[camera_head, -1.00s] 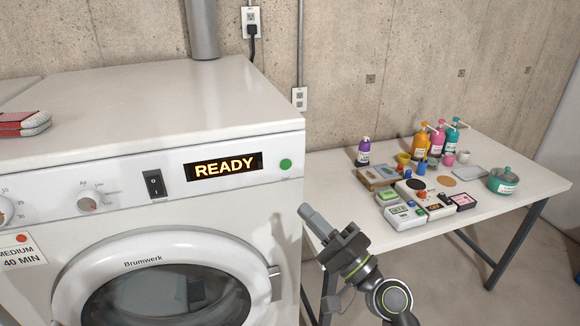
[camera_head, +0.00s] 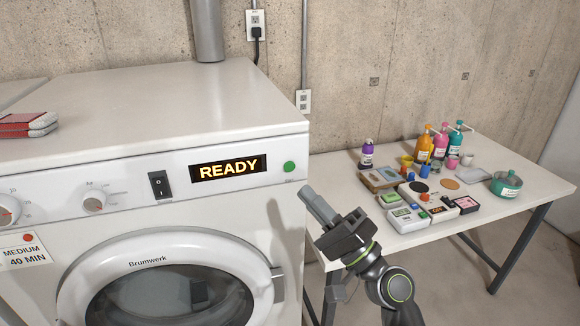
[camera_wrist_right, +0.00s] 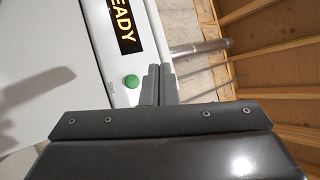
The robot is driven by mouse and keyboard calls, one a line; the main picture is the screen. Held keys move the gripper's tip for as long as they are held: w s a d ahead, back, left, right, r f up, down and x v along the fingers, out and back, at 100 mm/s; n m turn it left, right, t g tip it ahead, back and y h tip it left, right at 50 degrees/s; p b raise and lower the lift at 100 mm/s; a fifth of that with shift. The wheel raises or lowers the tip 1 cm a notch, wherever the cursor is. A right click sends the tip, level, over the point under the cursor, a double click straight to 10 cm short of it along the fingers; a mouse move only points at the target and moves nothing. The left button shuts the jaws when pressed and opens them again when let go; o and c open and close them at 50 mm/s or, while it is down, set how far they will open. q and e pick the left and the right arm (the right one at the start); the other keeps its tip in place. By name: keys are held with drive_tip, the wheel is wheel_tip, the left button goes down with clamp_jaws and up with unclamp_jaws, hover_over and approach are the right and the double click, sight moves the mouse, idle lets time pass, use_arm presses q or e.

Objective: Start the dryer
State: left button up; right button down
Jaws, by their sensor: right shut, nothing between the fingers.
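The white dryer (camera_head: 200,222) stands at the left in the head view, its round door closed. Its lit display (camera_head: 228,168) reads READY. A green round button (camera_head: 289,167) sits right of the display; it also shows in the right wrist view (camera_wrist_right: 131,82). A black rocker switch (camera_head: 160,185) is left of the display, and a dial (camera_head: 94,201) is further left. My right gripper (camera_head: 313,197) is shut and empty, apart from the panel, just below and right of the green button. In the wrist view its fingertips (camera_wrist_right: 158,70) appear beside the button. My left gripper is not in view.
A label (camera_head: 22,252) on the dryer reads MEDIUM 40 MIN. A red and grey item (camera_head: 28,124) lies on the dryer's top. A white table (camera_head: 330,175) with bottles, cups and small boxes stands to the right. A pipe (camera_head: 207,30) rises behind the dryer.

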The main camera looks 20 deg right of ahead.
sight(290, 167)
drive_tip(key=shift+w+a+b, duration=0.1)
drive_tip(key=shift+w+b, duration=0.55)
drive_tip(key=shift+w, duration=2.5)
drive_tip(key=shift+f, duration=0.1)
drive_tip(key=shift+w+b, duration=0.3)
drive_tip(key=shift+w, duration=0.1)
